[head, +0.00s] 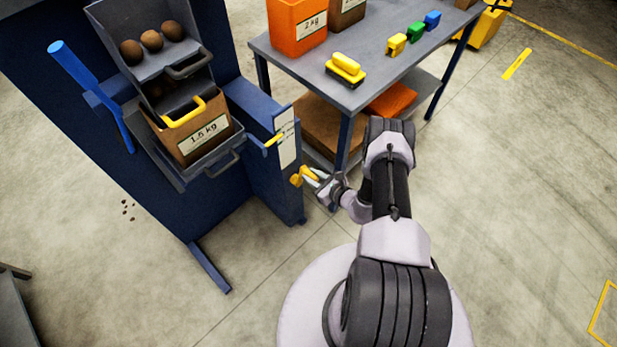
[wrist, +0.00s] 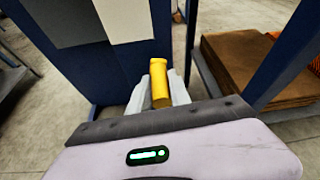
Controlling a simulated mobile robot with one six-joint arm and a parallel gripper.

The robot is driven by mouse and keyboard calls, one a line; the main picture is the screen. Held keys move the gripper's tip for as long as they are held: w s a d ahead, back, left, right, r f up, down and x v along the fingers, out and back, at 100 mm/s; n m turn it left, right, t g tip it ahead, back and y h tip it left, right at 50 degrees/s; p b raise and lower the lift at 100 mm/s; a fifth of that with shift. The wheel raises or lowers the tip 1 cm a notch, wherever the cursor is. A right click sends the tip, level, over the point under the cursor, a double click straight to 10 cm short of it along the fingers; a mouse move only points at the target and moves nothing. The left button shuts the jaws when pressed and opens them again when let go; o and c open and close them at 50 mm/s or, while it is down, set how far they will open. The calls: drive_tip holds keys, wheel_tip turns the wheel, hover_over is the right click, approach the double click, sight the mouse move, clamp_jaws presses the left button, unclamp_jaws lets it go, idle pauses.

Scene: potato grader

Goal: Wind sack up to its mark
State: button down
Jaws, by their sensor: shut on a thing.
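The brown sack (head: 205,137), labelled 1.5 kg, sits in a grey cradle (head: 225,150) on the front of the blue grader (head: 215,215), below the chute. My gripper (head: 315,178) is at the column's lower right, shut on a yellow crank handle (head: 297,180). In the wrist view the yellow handle (wrist: 159,84) stands between the pale fingers (wrist: 160,92).
Potatoes (head: 151,40) lie in the grey chute above the sack. A blue lever (head: 85,85) rises at left. A grey table (head: 385,80) stands close behind my gripper, carrying an orange bin (head: 297,27), a yellow brush (head: 346,68) and small coloured blocks. The floor at right is clear.

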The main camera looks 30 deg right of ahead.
drive_tip(key=shift+s+a, duration=0.3)
drive_tip(key=shift+a, duration=0.3)
drive_tip(key=shift+a+f, duration=0.1)
drive_tip(key=shift+a, duration=0.05)
drive_tip(key=c, duration=1.2)
unclamp_jaws()
drive_tip(key=p+v, duration=0.5)
drive_tip(key=v, duration=1.2)
drive_tip(key=shift+r+p, duration=0.25)
drive_tip(key=shift+p, duration=0.15)
drive_tip(key=shift+s, duration=0.1)
